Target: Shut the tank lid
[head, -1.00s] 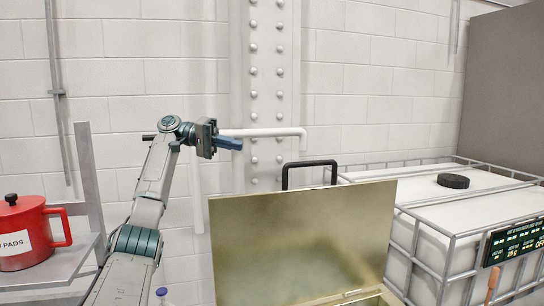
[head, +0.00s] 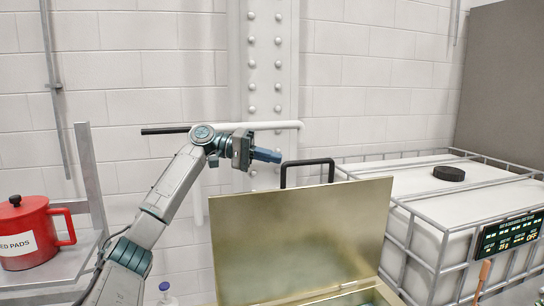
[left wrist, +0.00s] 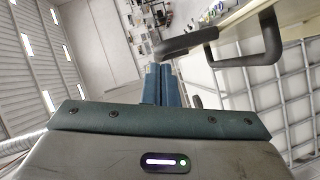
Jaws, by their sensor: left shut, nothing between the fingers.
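The tank lid (head: 300,235) is a brassy metal panel standing raised and open, with its flat face toward me. A black handle (head: 308,163) sticks up behind its top edge, and it also shows in the left wrist view (left wrist: 262,52). The tank's opening (head: 355,299) shows at the bottom of the head view, mostly cut off. My left gripper (head: 278,156) is shut and empty, just left of the handle and above the lid's top edge, apart from the lid as far as I can tell. My right gripper is not in view.
A caged white container (head: 440,222) with a black cap (head: 449,173) and a display panel (head: 510,240) stands at the right. A red pot (head: 30,232) sits on a shelf at the left. A riveted column and pipe run along the back wall.

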